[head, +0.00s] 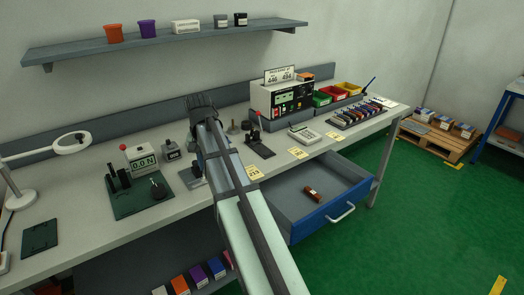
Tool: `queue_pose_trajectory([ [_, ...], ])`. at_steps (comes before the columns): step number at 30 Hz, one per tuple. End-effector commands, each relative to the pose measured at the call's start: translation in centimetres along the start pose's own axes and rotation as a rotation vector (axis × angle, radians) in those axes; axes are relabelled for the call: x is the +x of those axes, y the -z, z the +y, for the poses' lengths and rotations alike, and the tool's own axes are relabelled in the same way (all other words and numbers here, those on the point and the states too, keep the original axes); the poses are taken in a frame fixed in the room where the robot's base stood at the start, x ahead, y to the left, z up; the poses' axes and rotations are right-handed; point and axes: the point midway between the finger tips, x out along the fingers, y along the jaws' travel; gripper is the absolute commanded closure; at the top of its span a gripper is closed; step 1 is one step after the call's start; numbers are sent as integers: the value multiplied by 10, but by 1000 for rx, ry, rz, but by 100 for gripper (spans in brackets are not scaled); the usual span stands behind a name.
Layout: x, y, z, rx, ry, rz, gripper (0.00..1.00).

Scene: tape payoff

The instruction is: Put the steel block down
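My arm reaches from the bottom middle up over the workbench. Its upper end is dark and ribbed, and dark parts show along its left side. My gripper's fingers cannot be made out; my own arm covers that area, so whether they hold anything is hidden. A small grey block with a light label (172,150) stands on the bench left of my arm; I cannot tell if it is the steel block. A grey plate (188,180) lies on the bench, partly hidden by my arm.
The bench (70,196) has a dark green base with a "0.0 N" display (143,162) on the left. The open blue drawer (338,180) holds a small reddish-brown item (313,194).

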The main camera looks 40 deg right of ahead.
Motion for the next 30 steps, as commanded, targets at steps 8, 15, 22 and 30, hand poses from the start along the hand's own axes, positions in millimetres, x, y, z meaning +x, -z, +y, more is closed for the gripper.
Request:
queue_pose_trajectory([
  [8, -11, -6, -32, -64, 0, 0, 100],
  [15, -19, 14, -24, -25, 0, -1, 100],
  [22, -20, 36, 0, 53, 0, 0, 100],
  [30, -20, 78, 50, 247, 0, 0, 100],
])
